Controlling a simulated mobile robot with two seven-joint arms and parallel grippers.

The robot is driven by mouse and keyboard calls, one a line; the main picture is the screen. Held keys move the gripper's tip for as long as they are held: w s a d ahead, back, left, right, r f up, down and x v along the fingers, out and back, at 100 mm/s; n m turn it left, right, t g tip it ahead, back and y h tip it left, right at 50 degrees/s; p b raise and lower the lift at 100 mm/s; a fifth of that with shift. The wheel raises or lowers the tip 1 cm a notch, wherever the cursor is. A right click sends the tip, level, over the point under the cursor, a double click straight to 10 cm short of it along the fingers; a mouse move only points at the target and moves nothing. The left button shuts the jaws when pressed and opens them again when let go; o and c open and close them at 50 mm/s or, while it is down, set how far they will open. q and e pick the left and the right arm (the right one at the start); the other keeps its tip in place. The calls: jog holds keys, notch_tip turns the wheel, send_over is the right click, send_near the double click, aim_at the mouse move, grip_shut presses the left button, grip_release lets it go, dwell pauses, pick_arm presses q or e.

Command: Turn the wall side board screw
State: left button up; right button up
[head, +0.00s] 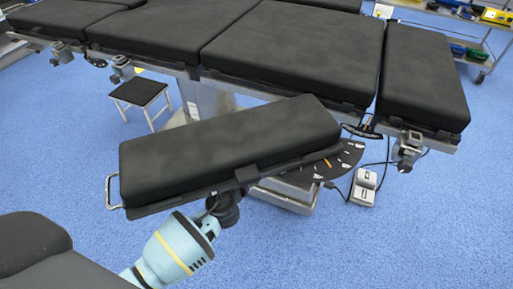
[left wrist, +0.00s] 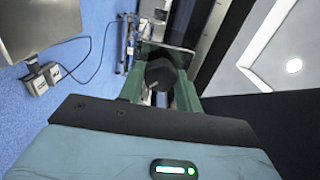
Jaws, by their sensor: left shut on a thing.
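The side board (head: 225,145) is a black padded board set at an angle in front of the operating table (head: 295,45), with a fan-shaped black plate (head: 335,163) at its right end. My left gripper (left wrist: 159,82) is under the board's near edge; its pale blue wrist shows in the head view, where the fingertips are hidden. In the left wrist view its two green fingers are shut on a dark rounded knob, seemingly the screw (left wrist: 160,74). The screw's threads are hidden. My right gripper is in neither view.
A metal loop handle (head: 110,192) sticks out at the board's left end. A foot pedal (head: 363,187) with cables lies on the blue floor at right. A small stool (head: 138,92) stands behind the board. A cart (head: 480,40) is at the back right.

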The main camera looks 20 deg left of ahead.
pick_arm(q)
jog(key=m+p, duration=0.2)
jog(key=m, duration=1)
jog(key=shift+m+p, duration=0.3)
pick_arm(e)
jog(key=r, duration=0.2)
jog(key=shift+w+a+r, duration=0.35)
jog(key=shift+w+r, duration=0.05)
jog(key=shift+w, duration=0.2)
pick_arm(q)
jog(key=o, duration=1)
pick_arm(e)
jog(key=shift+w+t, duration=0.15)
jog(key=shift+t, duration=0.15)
pick_arm(q)
jog(key=s, duration=0.7)
jog(key=shift+s+a+p, duration=0.2)
jog(key=shift+s+p, duration=0.2)
jog(key=shift+p, duration=0.05)
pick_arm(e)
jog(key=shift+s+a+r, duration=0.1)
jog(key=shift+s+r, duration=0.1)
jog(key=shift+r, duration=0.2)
